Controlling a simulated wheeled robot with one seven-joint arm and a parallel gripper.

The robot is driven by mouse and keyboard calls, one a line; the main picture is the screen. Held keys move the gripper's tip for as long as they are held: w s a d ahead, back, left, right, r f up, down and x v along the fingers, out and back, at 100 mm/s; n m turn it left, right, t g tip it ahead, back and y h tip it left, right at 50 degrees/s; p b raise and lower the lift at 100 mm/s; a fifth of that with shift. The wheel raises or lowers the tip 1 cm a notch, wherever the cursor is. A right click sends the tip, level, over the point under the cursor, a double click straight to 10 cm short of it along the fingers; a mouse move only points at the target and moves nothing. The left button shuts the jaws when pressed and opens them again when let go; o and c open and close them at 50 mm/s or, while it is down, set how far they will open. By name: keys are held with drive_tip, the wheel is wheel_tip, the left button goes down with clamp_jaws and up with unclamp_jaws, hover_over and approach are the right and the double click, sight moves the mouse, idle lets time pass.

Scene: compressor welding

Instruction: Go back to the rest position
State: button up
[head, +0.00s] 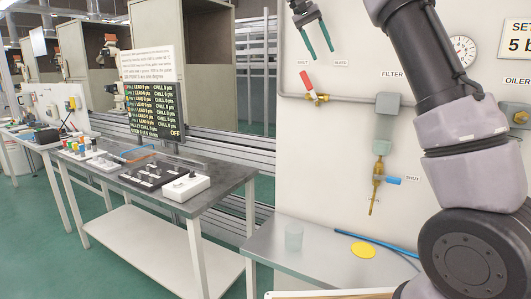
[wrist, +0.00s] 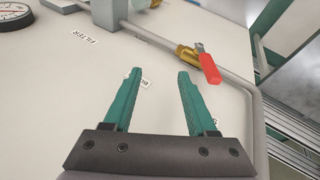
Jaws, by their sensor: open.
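My gripper (head: 318,38) shows at the top of the head view, in front of the white panel, with its green fingers pointing down. In the wrist view my gripper (wrist: 158,85) has its two green fingers spread apart, with nothing between them. The red-handled valve (head: 310,88) is on the panel below the gripper in the head view and apart from it. In the wrist view the red handle (wrist: 208,68) lies beyond the right fingertip. My arm covers part of the panel's right side in the head view.
A filter (head: 383,132) with a blue-handled drain valve (head: 388,180) hangs from the pipe. A clear cup (head: 293,237) and a yellow disc (head: 362,250) are on the grey shelf (head: 265,250) below. A workbench (head: 215,196) with switch boxes stands to the left. Green floor is clear in front.

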drive_tip(key=s+d+f+n+t+y, duration=0.1)
drive_tip(key=s+d+y, duration=0.1)
drive_tip(key=s+d, duration=0.35)
drive_tip(key=s+d+t+y, duration=0.1)
drive_tip(key=s+d+y, duration=0.2)
drive_tip(key=s, duration=0.6)
drive_tip(key=s+f+t+y, duration=0.1)
drive_tip(key=s+f+t, duration=0.1)
drive_tip(key=s+f, duration=0.4)
drive_tip(key=s+a+f+m+t+y, duration=0.1)
drive_tip(key=s+f, duration=0.5)
drive_tip(key=s, duration=0.6)
drive_tip(key=shift+a+f+m+t+y, duration=0.2)
drive_tip(key=shift+a+m+t+y, duration=0.15)
drive_tip(key=shift+t, duration=0.25)
